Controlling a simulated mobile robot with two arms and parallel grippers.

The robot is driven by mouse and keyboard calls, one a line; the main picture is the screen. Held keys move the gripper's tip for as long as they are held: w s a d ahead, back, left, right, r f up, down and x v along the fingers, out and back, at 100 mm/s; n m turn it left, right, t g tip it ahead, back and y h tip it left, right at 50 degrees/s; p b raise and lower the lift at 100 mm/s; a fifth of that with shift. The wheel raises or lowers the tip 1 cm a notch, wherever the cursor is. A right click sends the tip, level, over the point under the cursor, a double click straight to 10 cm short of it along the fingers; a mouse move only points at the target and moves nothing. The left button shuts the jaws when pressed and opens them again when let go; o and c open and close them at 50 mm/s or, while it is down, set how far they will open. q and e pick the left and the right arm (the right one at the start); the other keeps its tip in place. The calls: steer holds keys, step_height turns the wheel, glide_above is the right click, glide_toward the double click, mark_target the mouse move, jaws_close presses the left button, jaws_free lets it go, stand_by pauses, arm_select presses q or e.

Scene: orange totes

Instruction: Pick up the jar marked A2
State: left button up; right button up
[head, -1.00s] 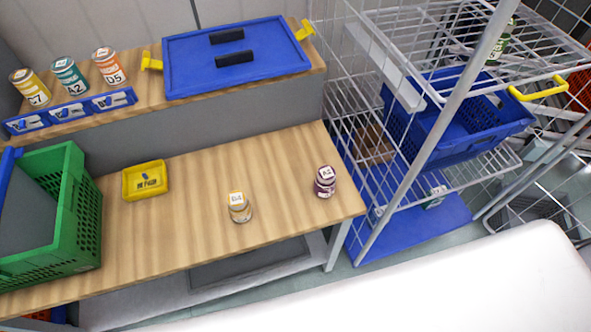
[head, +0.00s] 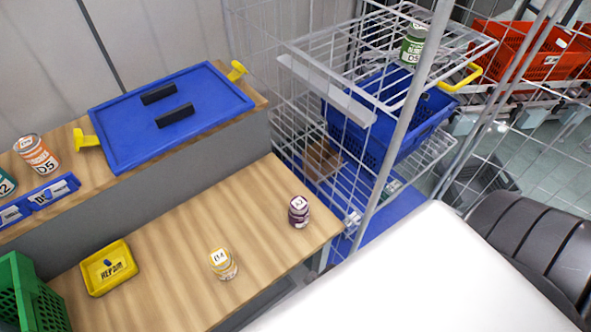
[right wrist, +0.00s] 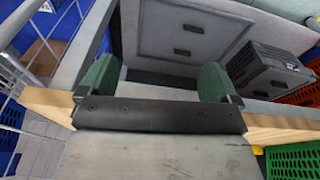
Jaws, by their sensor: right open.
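A small purple jar (head: 299,211) with a white lid label that seems to read A2 stands upright near the right end of the wooden table (head: 180,235) in the head view. A teal can (head: 5,184), cut off at the left edge, stands on the raised shelf; its label also ends in 2. My right gripper (right wrist: 155,82) shows in the right wrist view with its two green fingers wide apart and nothing between them. The jar cannot be made out in that view. My left gripper is not in view.
A jar marked B4 (head: 223,265) and a yellow tray (head: 109,268) share the table with a green crate (head: 38,300). A blue lidded tote (head: 170,115) and orange can (head: 36,155) stand on the shelf. A wire rack (head: 385,45) holds a blue basket (head: 385,120).

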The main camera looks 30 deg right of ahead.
steer(key=w+r+t, duration=0.1)
steer(key=w+r, duration=0.3)
steer(key=r, duration=1)
step_height(320, 180, up, 4)
steer(key=n+t+y, duration=0.1)
steer(key=t, duration=0.1)
glide_above(300, 204)
steer(key=s, duration=0.5)
steer(key=x, duration=0.2)
steer(key=p+x, duration=0.1)
steer(key=x, duration=0.1)
steer(key=shift+w+d+f, duration=0.2)
steer(key=shift+w+d, duration=0.05)
steer(key=shift+w, duration=0.1)
steer(key=shift+w+p+x, duration=0.2)
steer(key=shift+x, duration=1.35)
steer(key=shift+w+p+x, duration=0.15)
steer(key=shift+w+x, duration=0.05)
steer(key=shift+x, duration=1.3)
steer(key=shift+d+r, duration=0.1)
steer(key=shift+r, duration=0.1)
steer(key=shift+c, duration=0.2)
steer(key=c, duration=1.2)
